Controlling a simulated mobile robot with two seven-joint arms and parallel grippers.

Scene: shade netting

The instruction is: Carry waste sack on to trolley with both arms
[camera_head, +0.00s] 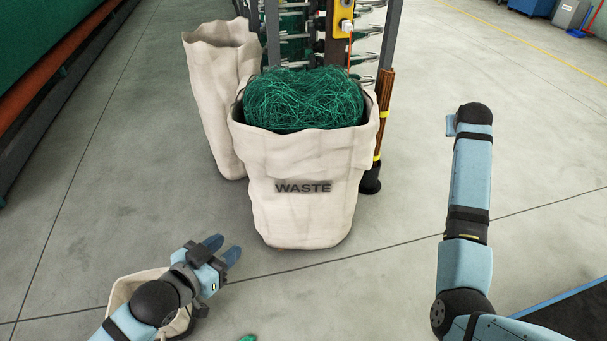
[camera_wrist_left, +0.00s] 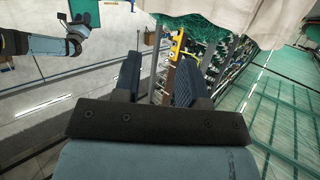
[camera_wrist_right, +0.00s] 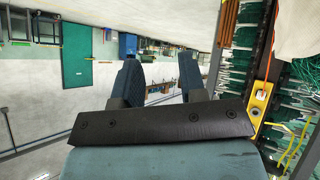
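The waste sack (camera_head: 302,205) is cream, marked WASTE and heaped with tangled green netting (camera_head: 303,98). It stands upright on the floor in the middle of the head view. My left gripper (camera_head: 222,249) is open and empty, low and left of the sack, apart from it; its spread fingers (camera_wrist_left: 157,78) show in the left wrist view. My right arm reaches up at the right, clear of the sack. Its gripper (camera_wrist_right: 158,78) is open and empty in the right wrist view, and hidden in the head view. A dark platform with a blue edge (camera_head: 562,297), perhaps the trolley, shows partly at lower right.
Another cream sack (camera_head: 207,105) stands behind the waste sack, at left. A smaller sack (camera_head: 121,293) is partly behind my left arm. A rack with a yellow socket box (camera_head: 342,17) and brown poles (camera_head: 384,95) stand close behind. Floor at right is mostly clear.

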